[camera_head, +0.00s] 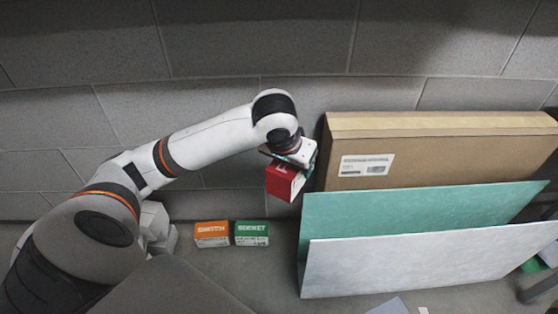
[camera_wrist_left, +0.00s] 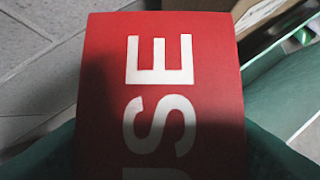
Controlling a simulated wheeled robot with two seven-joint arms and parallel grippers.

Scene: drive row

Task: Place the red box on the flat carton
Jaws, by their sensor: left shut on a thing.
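The red box (camera_head: 284,181) with white lettering is in my left gripper (camera_head: 293,160), which is shut on it. It hangs in the air just left of the carton and fills the middle of the left wrist view (camera_wrist_left: 205,90). The fingertips are mostly hidden in both views. The flat carton (camera_head: 430,160) is a large brown box with a white label, standing on its edge against the wall in the head view. A brown edge also shows at the top right of the left wrist view. My right gripper is not in view.
A green panel (camera_head: 400,212) and a white panel (camera_head: 430,262) lean in front of the carton. An orange box (camera_head: 211,234) and a green box (camera_head: 251,233) stand on the floor by the grey block wall (camera_head: 260,40). Floor between them and the panels is clear.

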